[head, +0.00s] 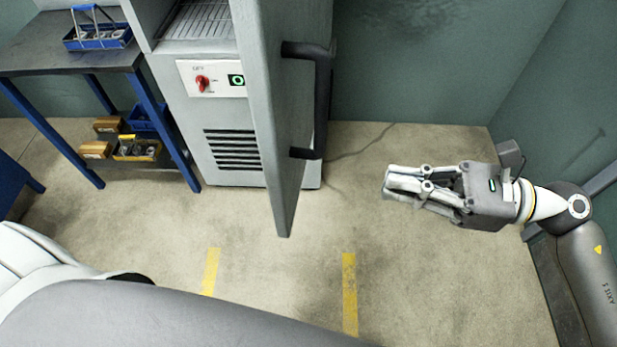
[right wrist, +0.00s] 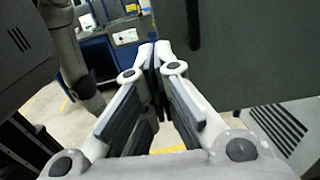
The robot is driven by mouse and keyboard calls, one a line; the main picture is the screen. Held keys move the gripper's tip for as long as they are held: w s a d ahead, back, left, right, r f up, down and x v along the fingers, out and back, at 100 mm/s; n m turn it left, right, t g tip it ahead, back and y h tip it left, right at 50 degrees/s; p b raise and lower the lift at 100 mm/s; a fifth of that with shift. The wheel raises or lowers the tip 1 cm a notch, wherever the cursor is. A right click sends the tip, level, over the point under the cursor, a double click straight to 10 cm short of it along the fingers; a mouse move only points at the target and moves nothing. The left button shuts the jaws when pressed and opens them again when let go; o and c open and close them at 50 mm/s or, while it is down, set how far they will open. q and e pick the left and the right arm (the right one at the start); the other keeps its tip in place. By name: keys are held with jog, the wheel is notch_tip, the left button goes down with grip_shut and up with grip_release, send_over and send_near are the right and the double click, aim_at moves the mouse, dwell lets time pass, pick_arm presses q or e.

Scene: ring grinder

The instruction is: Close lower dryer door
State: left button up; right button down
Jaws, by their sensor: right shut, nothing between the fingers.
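The dryer door (head: 283,110) is a tall grey panel standing open, swung out from the grey dryer cabinet (head: 190,120) towards me and seen nearly edge-on. A dark bar handle (head: 322,100) is on its right-hand face. My right gripper (head: 387,184) is shut and empty, right of the door and apart from it, its fingers pointing left. In the right wrist view the closed fingertips (right wrist: 155,48) are in front of the dark door face (right wrist: 250,60), with part of the handle (right wrist: 193,22) at the top. My left gripper is out of view.
A control panel with a red knob (head: 202,83) and a vent (head: 232,150) are on the cabinet front. A dark table with blue legs (head: 55,55) holds a blue tray (head: 97,38) at left. Floor with yellow strips (head: 350,290) is open; a wall stands at right.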

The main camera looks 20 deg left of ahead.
aim_at(283, 165)
jog(key=a+p, duration=0.2)
jog(key=a, duration=0.2)
jog(key=s+a+p, duration=0.1)
jog(key=a+p, duration=0.1)
jog(key=a, duration=0.2)
jog(key=a+p, duration=0.3)
jog(key=a, duration=0.1)
jog(key=shift+s+a+r, duration=0.15)
jog(key=shift+s+a, duration=0.05)
jog(key=shift+a, duration=0.2)
jog(key=shift+s+a, duration=0.15)
jog(key=shift+a, duration=0.4)
jog(key=shift+f, duration=0.2)
jog(key=shift+a, duration=0.1)
